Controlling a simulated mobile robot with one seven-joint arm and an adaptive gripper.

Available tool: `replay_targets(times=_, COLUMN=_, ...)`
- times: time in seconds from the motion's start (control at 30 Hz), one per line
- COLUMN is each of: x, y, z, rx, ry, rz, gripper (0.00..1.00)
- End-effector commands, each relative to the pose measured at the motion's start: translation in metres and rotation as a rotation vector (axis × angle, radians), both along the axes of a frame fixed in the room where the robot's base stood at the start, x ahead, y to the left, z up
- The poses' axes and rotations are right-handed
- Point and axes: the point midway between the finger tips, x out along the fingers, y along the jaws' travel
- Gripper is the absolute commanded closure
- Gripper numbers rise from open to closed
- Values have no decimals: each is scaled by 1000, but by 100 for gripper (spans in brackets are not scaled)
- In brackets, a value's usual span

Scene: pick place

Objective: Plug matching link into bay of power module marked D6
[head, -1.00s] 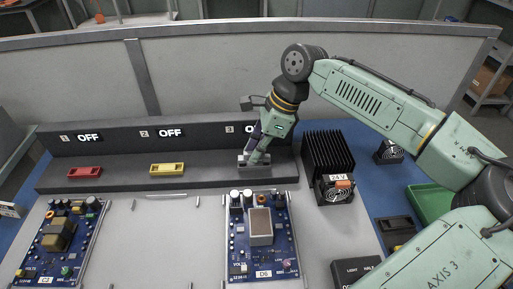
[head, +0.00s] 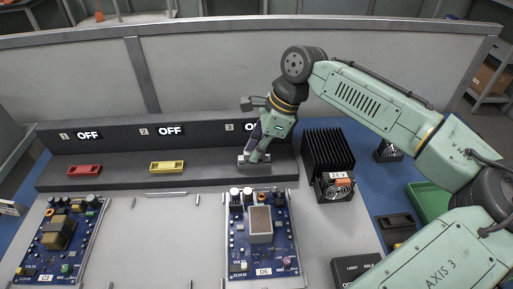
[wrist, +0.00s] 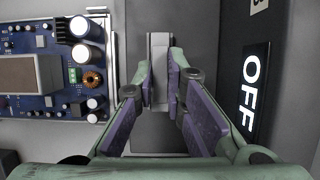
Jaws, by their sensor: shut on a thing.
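The power module marked D6 (head: 238,222) is a blue circuit board with a metal-framed block, lying on the grey panel below the shelf. It also shows at the left of the wrist view (wrist: 60,101). My gripper (head: 254,155) points down at the dark shelf under the third OFF display. Its purple-padded fingers (wrist: 160,90) are shut on a grey link (wrist: 158,50), which shows between the fingertips. In the head view the grey link (head: 243,163) sits at shelf level. A red link (head: 85,170) and a yellow link (head: 167,168) lie farther left on the shelf.
The dark shelf (head: 120,181) has numbered OFF displays (head: 170,131) along its back. Another board marked C2 (head: 60,242) lies at the left. A black finned heat sink (head: 327,160) with a fan stands right of my gripper. The panel between the boards is mostly clear.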

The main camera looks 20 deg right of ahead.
Motion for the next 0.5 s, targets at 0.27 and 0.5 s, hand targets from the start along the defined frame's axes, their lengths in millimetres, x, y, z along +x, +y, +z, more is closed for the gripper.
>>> replay_targets(times=0.27, x=0, y=0, z=-1, rx=-1, ry=2, rz=1, gripper=80)
replay_targets(times=0.5, x=0, y=0, z=0, rx=0, ry=1, rz=0, gripper=65)
